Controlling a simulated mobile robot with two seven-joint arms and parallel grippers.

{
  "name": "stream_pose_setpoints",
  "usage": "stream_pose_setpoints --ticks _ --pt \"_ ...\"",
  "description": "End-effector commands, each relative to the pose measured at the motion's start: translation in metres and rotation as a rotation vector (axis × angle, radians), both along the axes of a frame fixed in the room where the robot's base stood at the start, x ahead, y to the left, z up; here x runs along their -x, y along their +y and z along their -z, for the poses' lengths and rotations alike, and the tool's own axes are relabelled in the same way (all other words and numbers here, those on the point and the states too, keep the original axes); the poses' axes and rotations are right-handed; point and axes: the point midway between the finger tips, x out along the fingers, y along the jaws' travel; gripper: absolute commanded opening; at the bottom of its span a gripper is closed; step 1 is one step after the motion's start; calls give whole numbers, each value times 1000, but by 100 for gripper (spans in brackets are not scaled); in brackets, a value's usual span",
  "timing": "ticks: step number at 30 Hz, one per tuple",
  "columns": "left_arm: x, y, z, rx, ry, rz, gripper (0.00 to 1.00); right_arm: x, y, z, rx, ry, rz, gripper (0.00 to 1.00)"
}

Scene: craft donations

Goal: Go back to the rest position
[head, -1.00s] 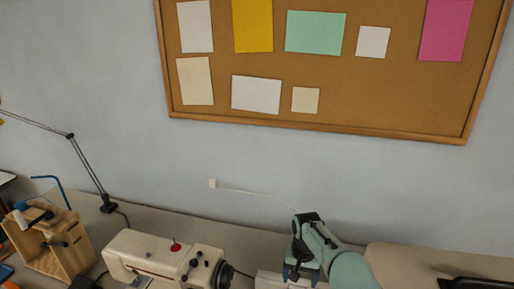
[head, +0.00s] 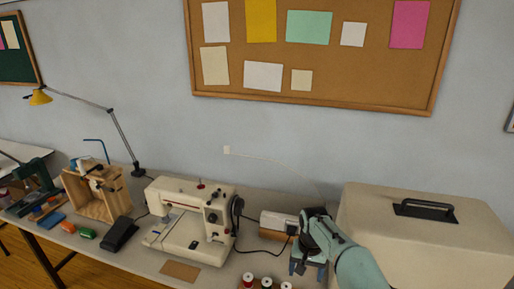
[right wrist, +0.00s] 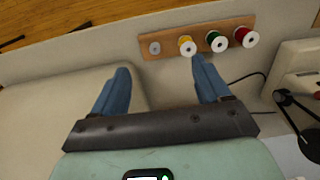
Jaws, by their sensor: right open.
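My right gripper (head: 308,270) is at the lower right of the head view, above the bench between the sewing machine (head: 192,212) and the beige case (head: 412,235). In the right wrist view its two blue fingers (right wrist: 160,72) are spread apart with nothing between them. A wooden spool rack (right wrist: 170,29) lies just beyond the fingertips, with a yellow spool (right wrist: 187,46), a green spool (right wrist: 216,41) and a red spool (right wrist: 247,37). One fingertip overlaps the rack's edge in the picture; I cannot tell whether it touches. My left gripper is out of view.
The tall case stands close to my right arm. A white box (head: 278,222) and a cable are behind the gripper. A lamp (head: 122,137), a wooden stand (head: 95,190) and a black pedal (head: 119,234) are to the left. A pinboard (head: 320,95) hangs above.

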Motion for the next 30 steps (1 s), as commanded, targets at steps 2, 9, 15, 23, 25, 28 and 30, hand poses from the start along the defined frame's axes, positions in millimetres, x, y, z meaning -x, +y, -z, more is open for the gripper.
stream_pose_setpoints --ticks 2,9,15,23,25,28,30 --pt "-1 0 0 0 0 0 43 4 -5 24 -7 18 -2 76" --pt "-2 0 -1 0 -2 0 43 47 -16 156 -93 47 -31 76" --pt "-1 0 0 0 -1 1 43 142 -14 267 -197 63 -21 76" --pt "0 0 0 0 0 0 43 283 12 320 -304 40 35 76" --pt "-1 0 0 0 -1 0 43 303 17 319 -316 33 46 76" --pt "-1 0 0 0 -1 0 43 319 21 317 -325 21 54 76" --pt "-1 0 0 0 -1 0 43 323 23 316 -327 17 56 76"
